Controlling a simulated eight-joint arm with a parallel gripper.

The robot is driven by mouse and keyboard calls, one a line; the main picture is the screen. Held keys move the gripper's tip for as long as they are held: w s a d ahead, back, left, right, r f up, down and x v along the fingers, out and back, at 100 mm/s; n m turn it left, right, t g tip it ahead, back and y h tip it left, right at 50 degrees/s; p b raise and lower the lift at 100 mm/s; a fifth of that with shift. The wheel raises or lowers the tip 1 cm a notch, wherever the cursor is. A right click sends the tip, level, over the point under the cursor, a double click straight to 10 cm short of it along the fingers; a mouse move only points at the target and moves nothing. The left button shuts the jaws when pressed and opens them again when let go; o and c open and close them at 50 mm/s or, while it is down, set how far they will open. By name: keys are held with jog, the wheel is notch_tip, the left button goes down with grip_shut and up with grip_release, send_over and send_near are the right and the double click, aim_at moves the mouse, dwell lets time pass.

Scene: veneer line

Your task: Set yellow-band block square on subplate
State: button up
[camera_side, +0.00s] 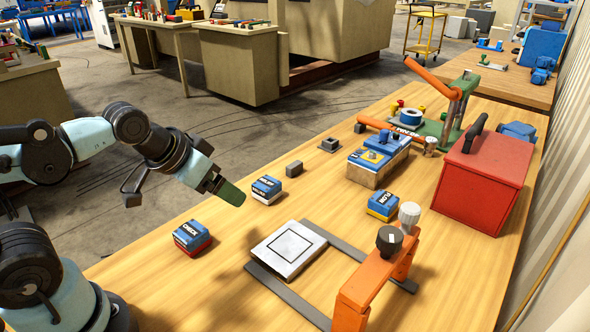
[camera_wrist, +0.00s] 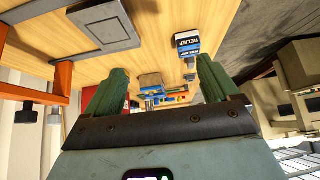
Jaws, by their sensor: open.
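The yellow-band block (camera_side: 383,205), blue-topped and marked FLOW, sits on the wooden table left of the red box. The subplate (camera_side: 289,248) is a pale square plate with a black square outline, lying flat and bare inside a dark frame; it also shows at the upper left of the wrist view (camera_wrist: 103,22). My gripper (camera_side: 229,193) hangs above the table's left edge, apart from both. In the wrist view my gripper (camera_wrist: 160,85) has its green fingers spread with nothing between them. I cannot clearly pick out the yellow-band block in that view.
A red-band CHECK block (camera_side: 192,238) and a white-band RELIEF block (camera_side: 267,190) stand near my gripper. An orange clamp stand (camera_side: 358,290) rises right of the subplate. A red box (camera_side: 485,178) and a blue valve assembly (camera_side: 375,160) stand farther back.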

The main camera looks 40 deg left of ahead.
jog(key=w+d+r+m+t+y, duration=0.1)
jog(key=w+d+m, duration=0.1)
jog(key=w+m, duration=0.65)
jog(key=m+t+h, duration=0.1)
jog(key=m+t, duration=0.4)
jog(key=m, duration=2.2)
send_near(384, 198)
jog(key=shift+w+d, duration=0.15)
jog(key=shift+d, duration=0.15)
jog(key=shift+w+d+f+m, duration=0.1)
jog(key=shift+w+f+m, duration=0.1)
jog(key=shift+m, duration=0.05)
jog(key=x, duration=0.6)
jog(key=shift+w, duration=0.2)
jog(key=shift+a+x, duration=0.2)
jog(key=shift+x, duration=1.15)
jog(key=shift+a+x, duration=0.15)
jog(key=shift+x, duration=1.15)
jog(key=shift+c, duration=0.3)
